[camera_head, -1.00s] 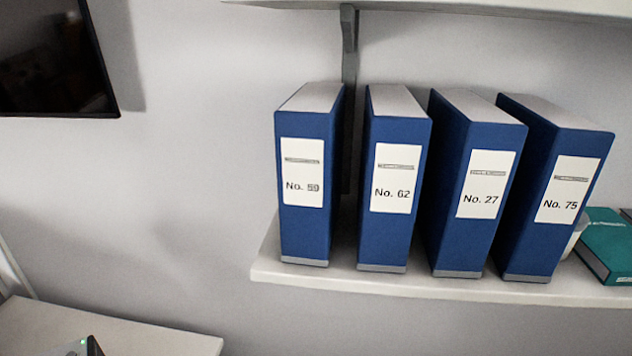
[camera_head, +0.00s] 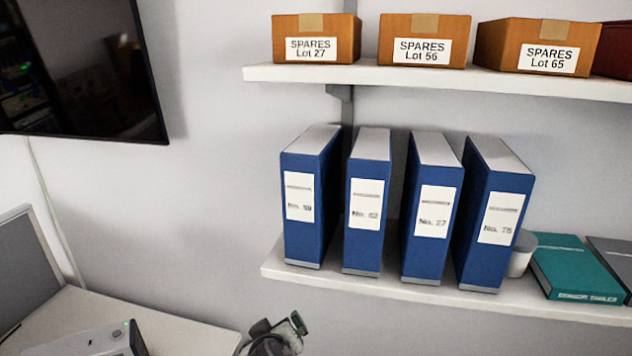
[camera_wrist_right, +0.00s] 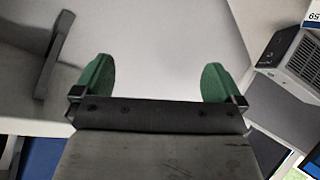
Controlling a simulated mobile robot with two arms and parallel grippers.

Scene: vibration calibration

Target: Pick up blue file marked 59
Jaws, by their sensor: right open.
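The blue file marked No. 59 (camera_head: 304,240) stands upright at the left end of the lower shelf in the head view. Its white label is blurred now but read clearly a second ago. My left gripper is not in view.
Blue files No. 62 (camera_head: 364,240), No. 27 (camera_head: 427,248) and No. 75 (camera_head: 490,255) stand to the right. A cup (camera_head: 522,256) and teal book (camera_head: 575,268) follow. Spares boxes (camera_head: 316,38) sit on the shelf above. A monitor (camera_head: 85,70) hangs left; a desk device (camera_head: 100,342) sits below.

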